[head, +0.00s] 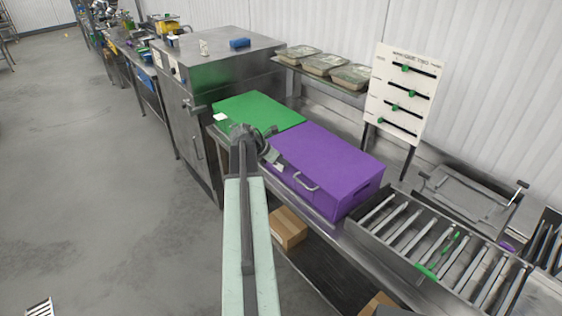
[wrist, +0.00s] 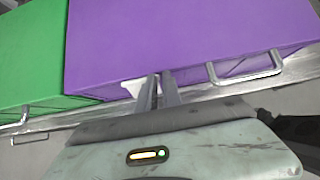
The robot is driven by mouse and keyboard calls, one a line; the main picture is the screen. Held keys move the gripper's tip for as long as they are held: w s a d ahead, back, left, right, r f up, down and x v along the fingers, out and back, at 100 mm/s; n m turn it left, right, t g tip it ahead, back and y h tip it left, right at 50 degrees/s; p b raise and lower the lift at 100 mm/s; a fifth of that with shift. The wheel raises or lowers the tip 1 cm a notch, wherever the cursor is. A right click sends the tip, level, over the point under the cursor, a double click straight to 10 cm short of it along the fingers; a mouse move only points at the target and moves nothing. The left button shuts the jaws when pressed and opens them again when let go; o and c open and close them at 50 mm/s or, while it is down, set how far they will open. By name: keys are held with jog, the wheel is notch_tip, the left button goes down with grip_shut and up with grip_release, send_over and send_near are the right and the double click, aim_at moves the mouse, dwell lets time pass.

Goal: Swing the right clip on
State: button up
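A purple box (head: 330,165) with a metal handle (head: 306,182) stands on the steel bench. The purple box (wrist: 190,40) and its handle (wrist: 245,68) also show in the wrist view. A small pale piece (head: 278,167) is at the box's front left; it also shows in the wrist view (wrist: 133,87), just left of my fingertips. I cannot tell whether it is a clip or a label. My gripper (head: 268,156) is at the box's front left edge. In the wrist view its fingers (wrist: 159,76) are close together, with nothing visible held. Whether they touch the box is unclear.
A green box (head: 262,110) adjoins the purple one on the left. A rack of rollers (head: 440,245) lies to the right. A white panel with green sliders (head: 400,92) and a shelf with trays (head: 325,64) stand behind. Open floor (head: 90,180) is at left.

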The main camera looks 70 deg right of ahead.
jog(key=shift+s+f, duration=0.1)
jog(key=shift+f, duration=0.05)
jog(key=shift+s+d+f+b, duration=0.15)
jog(key=shift+b, duration=0.25)
jog(key=shift+s, duration=0.1)
jog(key=shift+s+d, duration=0.15)
jog(key=shift+s, duration=0.05)
